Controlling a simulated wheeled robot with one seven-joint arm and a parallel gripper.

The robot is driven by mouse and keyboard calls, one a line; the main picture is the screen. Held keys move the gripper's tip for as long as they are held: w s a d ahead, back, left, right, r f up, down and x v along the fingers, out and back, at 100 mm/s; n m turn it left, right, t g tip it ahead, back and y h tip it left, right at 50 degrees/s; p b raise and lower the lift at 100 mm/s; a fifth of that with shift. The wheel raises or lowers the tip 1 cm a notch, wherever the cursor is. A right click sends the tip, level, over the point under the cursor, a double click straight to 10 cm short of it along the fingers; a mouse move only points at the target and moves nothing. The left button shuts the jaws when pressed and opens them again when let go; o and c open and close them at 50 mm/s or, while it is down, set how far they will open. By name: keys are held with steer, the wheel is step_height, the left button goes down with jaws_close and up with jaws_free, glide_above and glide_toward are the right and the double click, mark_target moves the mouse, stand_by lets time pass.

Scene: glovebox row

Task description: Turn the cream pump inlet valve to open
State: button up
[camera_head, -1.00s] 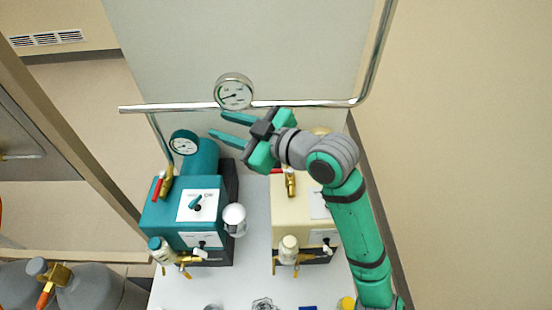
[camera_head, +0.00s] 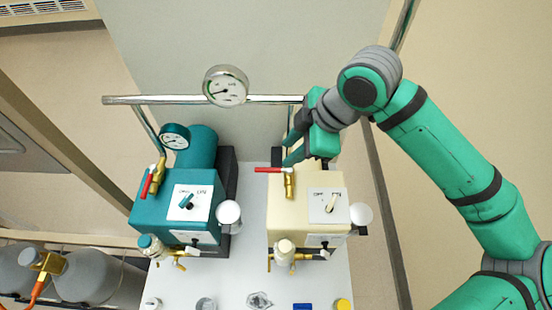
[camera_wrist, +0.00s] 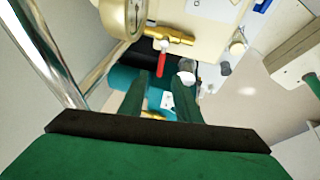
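The cream pump (camera_head: 285,210) stands on the bench at right centre in the head view. Its brass valve (camera_head: 290,187) sits on top at the back, with a red lever (camera_head: 270,170) pointing left, across the brass body. In the wrist view the brass valve (camera_wrist: 172,36) and red lever (camera_wrist: 163,62) show at top centre. My gripper (camera_head: 289,143) is above and behind the lever, fingers pointing left and down. In the wrist view my gripper (camera_wrist: 162,80) is open and empty. The lever appears between the fingertips but beyond them; contact cannot be told.
The teal pump (camera_head: 165,215) with its own red-levered valve (camera_head: 154,180) stands left. A chrome pipe (camera_head: 150,100) with a gauge (camera_head: 226,87) runs behind the pumps. Another gauge (camera_wrist: 120,15) is close to my gripper in the wrist view. Small items lie along the front bench edge.

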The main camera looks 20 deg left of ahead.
mark_target(269, 169)
steer(key=x, duration=0.9)
steer(key=shift+s+a, duration=0.15)
steer(key=shift+s, duration=0.15)
steer(key=shift+w+a+f, duration=0.1)
steer(key=shift+a+f, duration=0.1)
steer(key=shift+f, duration=0.35)
jaws_close()
